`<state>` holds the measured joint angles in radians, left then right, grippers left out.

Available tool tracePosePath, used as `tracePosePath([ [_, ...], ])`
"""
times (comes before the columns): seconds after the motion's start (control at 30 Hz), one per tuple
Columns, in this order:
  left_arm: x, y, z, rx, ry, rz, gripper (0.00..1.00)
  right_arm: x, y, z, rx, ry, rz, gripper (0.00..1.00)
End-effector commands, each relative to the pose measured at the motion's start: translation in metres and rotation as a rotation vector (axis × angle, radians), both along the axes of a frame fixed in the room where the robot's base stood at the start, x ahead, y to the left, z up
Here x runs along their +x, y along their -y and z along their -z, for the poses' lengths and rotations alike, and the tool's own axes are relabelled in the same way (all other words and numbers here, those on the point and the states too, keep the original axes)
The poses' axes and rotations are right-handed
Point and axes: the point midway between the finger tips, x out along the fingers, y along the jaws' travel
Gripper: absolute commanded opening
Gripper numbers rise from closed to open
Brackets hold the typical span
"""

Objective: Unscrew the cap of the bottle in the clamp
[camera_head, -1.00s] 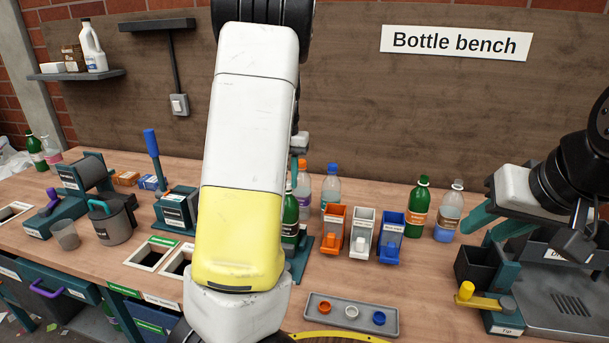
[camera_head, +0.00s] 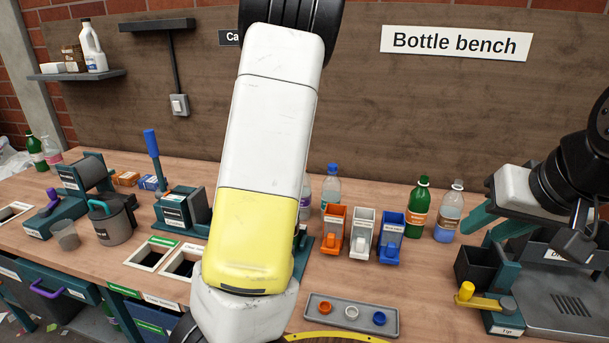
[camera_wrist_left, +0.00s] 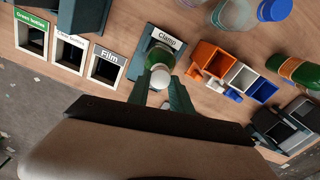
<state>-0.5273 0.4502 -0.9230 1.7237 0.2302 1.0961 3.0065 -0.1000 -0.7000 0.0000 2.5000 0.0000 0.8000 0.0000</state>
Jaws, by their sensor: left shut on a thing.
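The bottle (camera_wrist_left: 158,60) is green and stands in the clamp (camera_wrist_left: 168,38), seen from above in the left wrist view. A pale round cap (camera_wrist_left: 160,78) shows at its top, between the two teal fingers of my left gripper (camera_wrist_left: 160,84). The left gripper is shut on the cap. In the head view my left arm hides the bottle and most of the clamp; a teal edge of the clamp (camera_head: 304,262) shows beside the arm. My right gripper (camera_head: 477,226) is open and empty, above the right side of the bench.
A grey tray (camera_head: 336,312) with several coloured caps lies in front. Orange, white and blue bins (camera_head: 390,240) stand right of the clamp, with bottles behind. Bench openings (camera_head: 150,254) lie to the left. A teal machine with a yellow handle (camera_head: 485,300) stands at right.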

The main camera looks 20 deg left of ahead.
Motion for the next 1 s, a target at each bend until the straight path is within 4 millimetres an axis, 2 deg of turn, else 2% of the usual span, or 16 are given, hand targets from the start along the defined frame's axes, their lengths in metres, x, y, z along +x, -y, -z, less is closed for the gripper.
tracePosePath([
  [0.47, 0.001, 0.0, -0.013, 0.001, 0.002, 0.002, 0.0, 0.0, 0.0, 0.0, 0.0, 0.0, 0.0, 0.36],
  [1.0, 0.001, 0.0, -0.054, 0.0, 0.002, 0.002, 0.0, 0.0, 0.0, 0.0, 0.0, 0.0, 0.0, 0.36],
])
